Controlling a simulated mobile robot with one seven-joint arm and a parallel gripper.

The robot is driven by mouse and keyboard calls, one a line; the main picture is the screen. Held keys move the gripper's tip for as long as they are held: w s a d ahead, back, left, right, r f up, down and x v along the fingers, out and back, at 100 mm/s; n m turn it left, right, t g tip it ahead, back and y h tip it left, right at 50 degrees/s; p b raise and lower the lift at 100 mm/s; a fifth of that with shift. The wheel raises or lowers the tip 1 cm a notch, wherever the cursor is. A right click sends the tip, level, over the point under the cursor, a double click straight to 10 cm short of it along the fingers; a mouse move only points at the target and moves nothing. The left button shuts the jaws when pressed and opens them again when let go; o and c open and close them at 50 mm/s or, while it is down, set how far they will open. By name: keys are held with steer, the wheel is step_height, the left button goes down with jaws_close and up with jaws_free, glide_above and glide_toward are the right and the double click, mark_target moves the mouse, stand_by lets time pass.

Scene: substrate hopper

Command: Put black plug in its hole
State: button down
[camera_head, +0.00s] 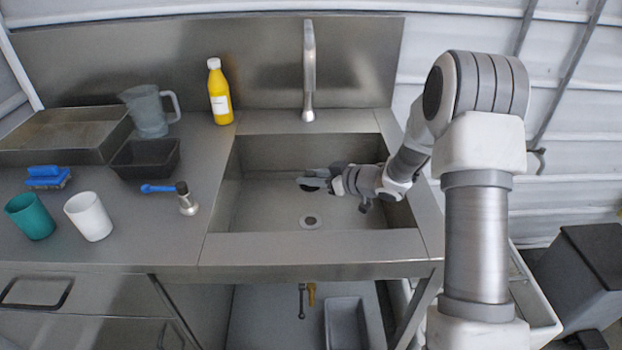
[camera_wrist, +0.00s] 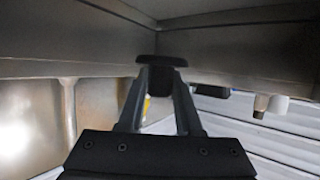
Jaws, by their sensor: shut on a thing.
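The black plug (camera_wrist: 160,61) is pinched between the fingertips of my gripper (camera_wrist: 158,78) in the wrist view. Its wide flat cap shows beyond the fingertips. In the head view my gripper (camera_head: 316,181) reaches into the sink (camera_head: 260,178) from the right, with its fingers pointing left and the plug (camera_head: 311,187) dark at their tips. The drain hole (camera_head: 311,221) is a round ring in the sink floor, nearer the front than the gripper. The plug is apart from the hole. Its exact height above the floor is hard to tell.
A faucet (camera_head: 309,75) stands behind the sink. The sink's left half is clear.

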steer(key=shift+f+b, duration=2.9)
steer(key=shift+f, duration=1.2)
steer(key=shift+p, duration=0.45)
steer(key=shift+f+b, duration=0.9)
steer(key=shift+f, duration=0.4)
steer(key=shift+f, duration=0.2)
